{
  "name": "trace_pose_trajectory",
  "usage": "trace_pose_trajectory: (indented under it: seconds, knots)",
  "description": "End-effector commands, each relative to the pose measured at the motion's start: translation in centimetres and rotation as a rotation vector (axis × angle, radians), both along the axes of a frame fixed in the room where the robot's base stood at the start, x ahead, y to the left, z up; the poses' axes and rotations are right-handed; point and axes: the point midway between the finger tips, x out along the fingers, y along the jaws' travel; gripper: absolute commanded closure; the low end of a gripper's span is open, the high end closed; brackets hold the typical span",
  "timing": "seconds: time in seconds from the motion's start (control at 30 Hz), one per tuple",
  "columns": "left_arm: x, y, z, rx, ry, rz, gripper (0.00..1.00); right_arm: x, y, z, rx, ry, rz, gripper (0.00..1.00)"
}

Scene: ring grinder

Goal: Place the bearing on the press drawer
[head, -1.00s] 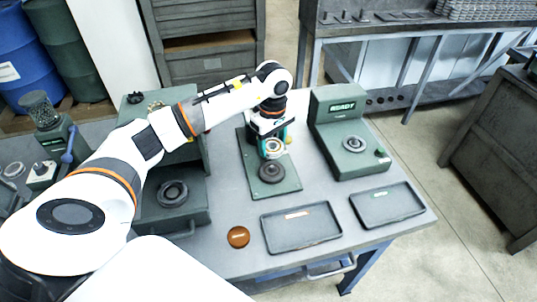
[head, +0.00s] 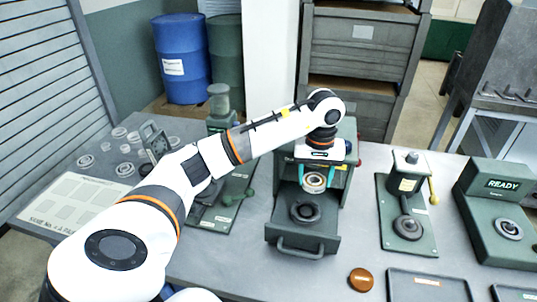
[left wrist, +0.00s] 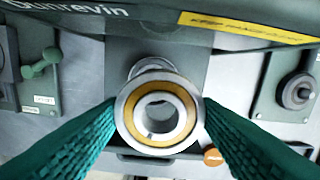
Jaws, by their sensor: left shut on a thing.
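The bearing (head: 314,182) is a silver ring with a brass-coloured inner band. My left gripper (head: 317,181) is shut on it, with its teal fingers on either side. In the left wrist view the bearing (left wrist: 158,112) sits between the two fingers (left wrist: 160,118). The press drawer (head: 291,232) is pulled out in front of the green press (head: 344,140), with a dark round seat (head: 305,211) on it. The bearing is held above and a little behind this seat. My right gripper is not in view.
A green fixture (head: 423,236) with a round part and a READY station (head: 493,220) stand to the right. An orange disc (head: 361,280) and a dark tray (head: 428,286) lie at the front. Several loose rings (head: 124,169) lie at the far left. A yellow warning label (left wrist: 243,26) marks the press.

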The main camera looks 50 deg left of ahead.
Motion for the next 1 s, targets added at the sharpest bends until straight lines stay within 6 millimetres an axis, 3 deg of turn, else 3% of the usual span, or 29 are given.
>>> trace_pose_trajectory:
  seconds: [0.13, 0.4, 0.8, 1.0]
  knots:
    - [0.0, -0.1, -0.8, -0.002, 0.003, -0.035, 0.74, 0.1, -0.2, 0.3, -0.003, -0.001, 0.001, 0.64]
    - [-0.1, -0.1, -5.3, -0.002, 0.003, -0.036, 0.74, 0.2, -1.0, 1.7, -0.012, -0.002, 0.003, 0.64]
    - [0.0, -0.1, -9.6, -0.003, 0.002, -0.034, 0.74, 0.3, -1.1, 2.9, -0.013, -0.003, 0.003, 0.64]
    - [0.1, 0.0, -9.9, -0.001, -0.002, -0.035, 0.74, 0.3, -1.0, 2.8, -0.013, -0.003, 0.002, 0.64]
